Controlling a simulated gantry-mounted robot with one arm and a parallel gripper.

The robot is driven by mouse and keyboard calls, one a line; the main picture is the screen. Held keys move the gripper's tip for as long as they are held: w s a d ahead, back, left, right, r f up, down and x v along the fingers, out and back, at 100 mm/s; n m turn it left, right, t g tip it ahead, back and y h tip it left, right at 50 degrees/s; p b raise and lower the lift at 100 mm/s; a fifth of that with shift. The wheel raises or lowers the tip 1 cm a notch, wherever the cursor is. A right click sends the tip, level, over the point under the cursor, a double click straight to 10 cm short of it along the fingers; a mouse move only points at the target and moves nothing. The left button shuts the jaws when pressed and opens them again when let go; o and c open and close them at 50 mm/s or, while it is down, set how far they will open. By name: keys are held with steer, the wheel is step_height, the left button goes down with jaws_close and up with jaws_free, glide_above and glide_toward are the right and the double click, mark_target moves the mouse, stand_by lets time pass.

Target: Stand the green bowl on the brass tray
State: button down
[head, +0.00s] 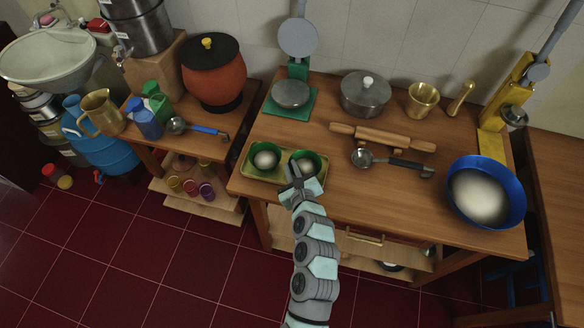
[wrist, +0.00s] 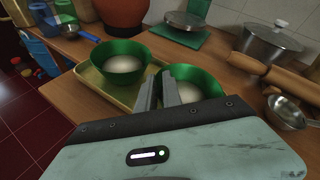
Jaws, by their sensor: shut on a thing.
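The yellowish brass tray (head: 257,176) lies at the front left of the middle table. A green bowl with white contents (head: 265,160) stands on its left part. A second green bowl (head: 317,161), also with white contents, is at the tray's right part. My gripper (head: 297,172) is shut on the near rim of this right bowl. In the wrist view, the fingers (wrist: 158,92) pinch the right bowl's wall (wrist: 202,76), and the left bowl (wrist: 112,50) stands apart on the tray (wrist: 126,96). The right bowl looks level; its base is hidden, so I cannot tell whether it touches the tray.
A ladle (head: 390,162) and a rolling pin (head: 382,137) lie right of the tray. Behind are a green-based scale (head: 291,108) and a lidded steel pot (head: 366,95). A large blue bowl (head: 485,192) stands at the right. Bare wood lies front right of the tray.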

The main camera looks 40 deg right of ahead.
steer(key=c, duration=1.5)
jaws_free()
steer(key=shift+r, duration=0.15)
steer(key=shift+s+a+r, duration=0.1)
steer(key=shift+s+a, duration=0.1)
steer(key=shift+s, duration=0.15)
steer(key=p+v, duration=0.1)
steer(key=v, duration=1)
steer(key=shift+s, duration=0.1)
